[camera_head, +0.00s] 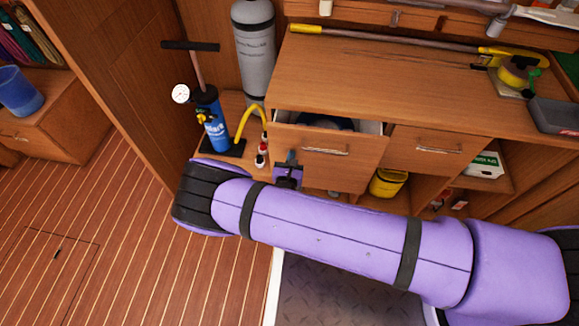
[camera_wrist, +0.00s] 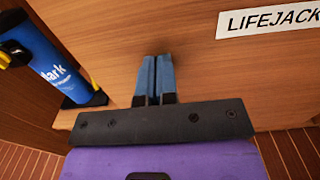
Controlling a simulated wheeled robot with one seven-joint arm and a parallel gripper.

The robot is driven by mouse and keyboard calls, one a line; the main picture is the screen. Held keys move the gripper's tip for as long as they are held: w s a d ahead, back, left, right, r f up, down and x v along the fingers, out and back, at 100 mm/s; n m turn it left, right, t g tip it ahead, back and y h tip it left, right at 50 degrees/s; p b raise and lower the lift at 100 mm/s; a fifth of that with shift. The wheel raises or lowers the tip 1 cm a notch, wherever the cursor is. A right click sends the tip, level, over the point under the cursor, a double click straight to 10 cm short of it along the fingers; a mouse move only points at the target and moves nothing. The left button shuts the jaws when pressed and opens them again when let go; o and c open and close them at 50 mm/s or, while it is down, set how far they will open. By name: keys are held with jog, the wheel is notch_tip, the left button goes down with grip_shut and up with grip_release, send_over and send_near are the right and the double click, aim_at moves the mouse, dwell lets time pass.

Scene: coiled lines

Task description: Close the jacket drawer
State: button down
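The jacket drawer (camera_head: 322,158) is the left one in the wooden cabinet. It stands partly open, with dark contents showing behind its front. In the wrist view its wooden front (camera_wrist: 215,70) fills much of the picture, with a white label reading "LIFEJACK", cut off at the right edge. My gripper (camera_head: 291,157) is at the left part of the drawer front. In the wrist view my gripper's blue fingertips (camera_wrist: 156,62) are together with nothing between them, pointing at the front. I cannot tell whether they touch it.
A blue pump (camera_head: 215,128) stands left of the drawer, with a yellow hose beside it; it also shows in the wrist view (camera_wrist: 45,65). A grey cylinder (camera_head: 254,50) stands behind. A second drawer (camera_head: 428,150) at the right is shut. A yellow bucket (camera_head: 388,183) sits below.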

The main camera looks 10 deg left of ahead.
jog(key=w, duration=0.7)
jog(key=shift+w+d, duration=0.15)
jog(key=shift+w+r, duration=0.1)
jog(key=shift+r, duration=0.1)
